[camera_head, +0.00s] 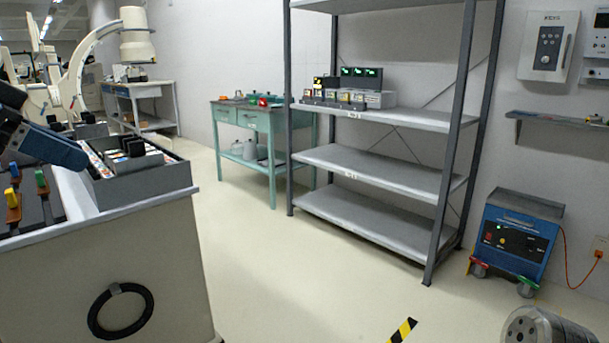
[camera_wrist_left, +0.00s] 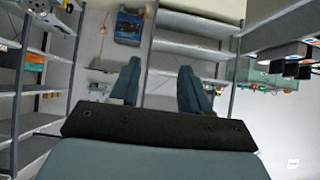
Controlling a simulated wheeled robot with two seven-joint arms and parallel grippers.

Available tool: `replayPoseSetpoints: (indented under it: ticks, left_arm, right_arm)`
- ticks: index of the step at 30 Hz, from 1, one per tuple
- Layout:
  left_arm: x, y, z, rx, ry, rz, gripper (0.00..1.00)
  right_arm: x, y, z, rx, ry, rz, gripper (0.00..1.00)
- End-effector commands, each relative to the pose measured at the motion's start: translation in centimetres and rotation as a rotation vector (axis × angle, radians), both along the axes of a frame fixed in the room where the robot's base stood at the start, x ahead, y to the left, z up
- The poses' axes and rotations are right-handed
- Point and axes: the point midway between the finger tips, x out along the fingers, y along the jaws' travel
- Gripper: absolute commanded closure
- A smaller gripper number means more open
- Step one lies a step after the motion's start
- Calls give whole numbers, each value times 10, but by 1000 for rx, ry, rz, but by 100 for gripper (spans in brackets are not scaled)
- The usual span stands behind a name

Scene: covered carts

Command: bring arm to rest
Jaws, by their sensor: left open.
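My left gripper (camera_head: 72,152) comes in at the left edge of the head view, above the near cart (camera_head: 110,255). No held thing shows. My right gripper is not seen in either view.
A grey box of parts (camera_head: 145,180) sits on the cart, beside hand tools with coloured handles (camera_head: 13,207). A metal shelf rack (camera_head: 380,175), a teal workbench (camera_head: 272,165) and a blue wheeled unit (camera_head: 515,240) stand by the wall. The middle floor is clear.

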Motion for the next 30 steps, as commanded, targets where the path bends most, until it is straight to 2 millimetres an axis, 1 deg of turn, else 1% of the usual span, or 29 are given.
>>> replayPoseSetpoints:
  ticks: [1,5,11,14,17,20,23,25,26,27,29,30]
  left_arm:
    - [7,-1,-5,-4,13,5,53]
    - [22,-3,-15,-14,34,23,53]
    - [51,-7,-38,-32,78,54,53]
    - [69,-10,-54,-43,106,77,53]
    - [93,-15,-78,-56,146,107,53]
    - [118,-20,-108,-69,193,143,53]
    - [147,-28,-149,-81,251,188,53]
    - [168,-36,-188,-87,302,227,53]
    - [178,-40,-208,-89,327,246,53]
    - [189,-46,-237,-92,361,272,53]
    - [201,-55,-281,-92,411,313,53]
    - [208,-62,-310,-93,443,338,53]
  right_arm:
    - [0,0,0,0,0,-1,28]
    - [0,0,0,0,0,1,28]
    - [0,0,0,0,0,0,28]
    - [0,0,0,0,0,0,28]
    - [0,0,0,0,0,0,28]
    - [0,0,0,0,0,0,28]
    - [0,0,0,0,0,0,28]
    - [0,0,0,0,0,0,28]
    - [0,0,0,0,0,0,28]
    - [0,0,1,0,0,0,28]
    - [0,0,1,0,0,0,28]
    - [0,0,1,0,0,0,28]
